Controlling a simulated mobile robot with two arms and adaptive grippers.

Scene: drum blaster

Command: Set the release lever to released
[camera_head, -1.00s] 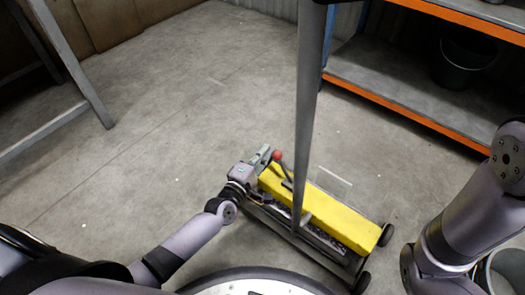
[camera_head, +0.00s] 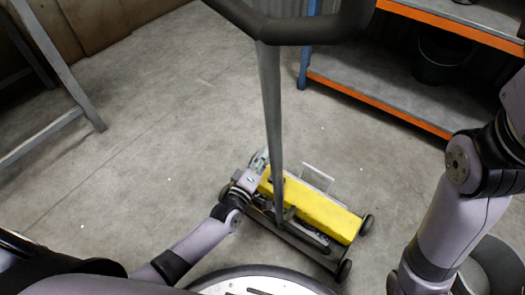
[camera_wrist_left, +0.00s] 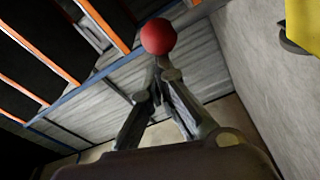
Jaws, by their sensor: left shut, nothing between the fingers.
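The release lever's red ball knob (camera_wrist_left: 158,36) shows in the left wrist view, just beyond my left gripper (camera_wrist_left: 156,86). That gripper is shut with nothing held; I cannot tell whether it touches the lever. In the head view the left gripper (camera_head: 258,160) is at the left end of the yellow wheeled sweeper (camera_head: 318,208). The knob does not show there; the sweeper's upright pole (camera_head: 272,110) stands in front of that area. My right arm is at the right, its gripper out of view.
The pole's black handle (camera_head: 300,30) crosses the top of the head view. An orange-edged shelf (camera_head: 365,88) with a dark bucket (camera_head: 443,58) stands behind. A grey bin (camera_head: 492,262) is at the lower right.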

